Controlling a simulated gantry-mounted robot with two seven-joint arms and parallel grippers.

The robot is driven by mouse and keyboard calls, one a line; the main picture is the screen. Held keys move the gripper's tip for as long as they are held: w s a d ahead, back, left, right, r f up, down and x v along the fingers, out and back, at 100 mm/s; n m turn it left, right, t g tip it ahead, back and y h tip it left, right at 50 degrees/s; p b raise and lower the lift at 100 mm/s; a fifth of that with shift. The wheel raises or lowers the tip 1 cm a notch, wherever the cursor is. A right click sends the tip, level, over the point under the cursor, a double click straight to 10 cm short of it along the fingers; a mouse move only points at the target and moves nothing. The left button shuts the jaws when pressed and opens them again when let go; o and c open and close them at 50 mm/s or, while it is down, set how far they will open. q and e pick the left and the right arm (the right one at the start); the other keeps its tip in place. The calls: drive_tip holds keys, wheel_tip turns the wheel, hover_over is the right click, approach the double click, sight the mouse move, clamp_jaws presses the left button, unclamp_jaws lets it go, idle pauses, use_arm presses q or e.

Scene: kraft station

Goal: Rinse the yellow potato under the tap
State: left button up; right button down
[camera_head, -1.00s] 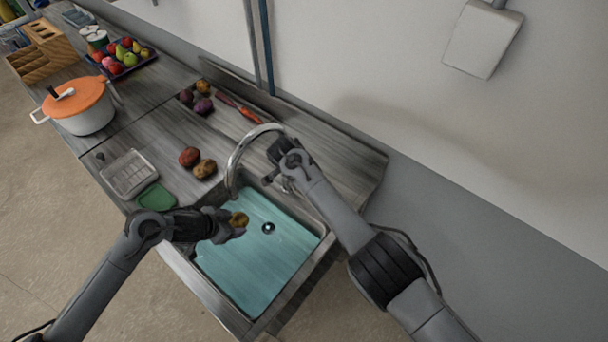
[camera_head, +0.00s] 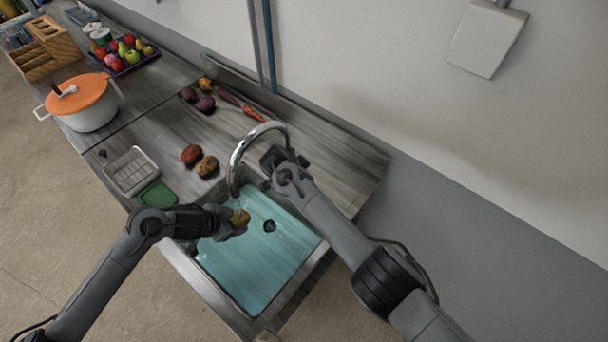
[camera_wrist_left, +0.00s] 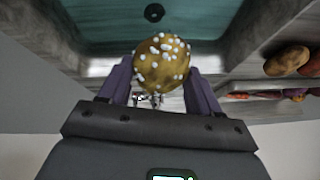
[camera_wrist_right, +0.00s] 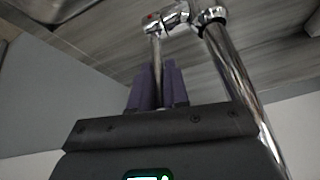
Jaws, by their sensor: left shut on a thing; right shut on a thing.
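The yellow potato (camera_head: 240,216) is between the fingers of my left gripper (camera_head: 236,222), over the sink below the curved tap (camera_head: 236,160). The left wrist view shows the potato (camera_wrist_left: 161,62) close up, dotted with white drops, with both fingers (camera_wrist_left: 160,82) against its sides. My right gripper (camera_head: 274,160) is at the base of the tap. In the right wrist view its fingers (camera_wrist_right: 158,88) are shut around the thin chrome tap lever (camera_wrist_right: 157,62), beside the spout pipe (camera_wrist_right: 228,70). I cannot make out a water stream in the head view.
The sink (camera_head: 262,262) has a teal bottom and a dark drain (camera_head: 269,226). A red potato (camera_head: 191,155) and a brown potato (camera_head: 207,166) lie on the counter left of the tap. A green sponge (camera_head: 157,194) and a clear tray (camera_head: 131,171) lie near the front edge.

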drive_tip(key=c, duration=1.2)
unclamp_jaws()
drive_tip(key=shift+d, duration=0.1)
drive_tip(key=shift+o, duration=0.2)
drive_tip(key=v, duration=1.2)
